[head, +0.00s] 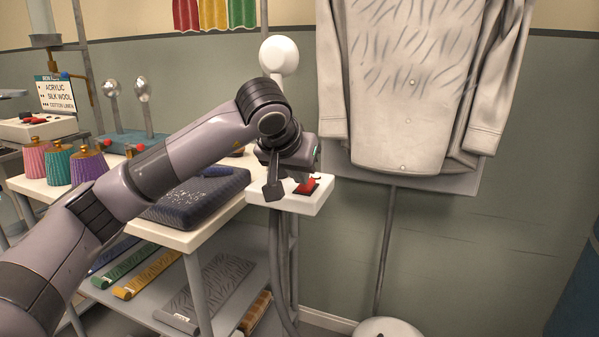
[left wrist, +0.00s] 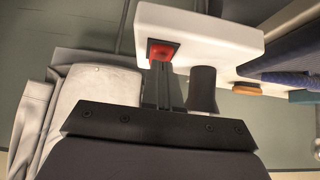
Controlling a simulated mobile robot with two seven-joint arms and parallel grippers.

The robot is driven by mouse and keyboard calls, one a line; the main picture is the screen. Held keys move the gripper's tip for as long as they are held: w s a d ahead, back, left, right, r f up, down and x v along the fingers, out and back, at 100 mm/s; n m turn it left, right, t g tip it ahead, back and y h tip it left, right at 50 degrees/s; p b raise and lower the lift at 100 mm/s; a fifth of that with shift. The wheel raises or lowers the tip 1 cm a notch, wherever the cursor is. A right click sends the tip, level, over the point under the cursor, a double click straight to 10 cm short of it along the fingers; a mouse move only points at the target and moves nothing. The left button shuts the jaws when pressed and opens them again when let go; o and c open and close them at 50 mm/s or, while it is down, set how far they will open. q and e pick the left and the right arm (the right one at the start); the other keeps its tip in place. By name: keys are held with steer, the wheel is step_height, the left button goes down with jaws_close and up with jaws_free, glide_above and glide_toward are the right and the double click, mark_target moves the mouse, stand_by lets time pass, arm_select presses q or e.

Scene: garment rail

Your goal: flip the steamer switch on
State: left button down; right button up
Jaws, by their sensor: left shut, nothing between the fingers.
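The red steamer switch (head: 307,187) sits on the white steamer box (head: 318,202) at the end of the shelf. In the left wrist view the switch (left wrist: 162,51) is a red rocker in a dark frame on the white box (left wrist: 225,40). My left gripper (head: 298,175) is shut and empty, pointing down over the box. In the left wrist view its fingertips (left wrist: 161,68) overlap the near edge of the switch; whether they touch it I cannot tell. A dark tapered piece (left wrist: 203,90) stands on the box beside the fingers. My right gripper is not in view.
A pale patterned shirt (head: 410,80) hangs to the right of the box. A grey hose (head: 274,255) hangs below the box. The wall area at right is clear.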

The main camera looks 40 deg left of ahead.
arm_select(q)
steer(key=shift+r, duration=0.15)
stand_by(0.3)
steer(key=r+p, duration=0.4)
steer(key=shift+s+d, duration=0.1)
steer(key=shift+s, duration=0.1)
steer(key=s+f+v, duration=0.1)
steer(key=v, duration=0.9)
steer(key=shift+f, duration=0.15)
steer(key=shift+s+d, duration=0.1)
steer(key=shift+d, duration=0.05)
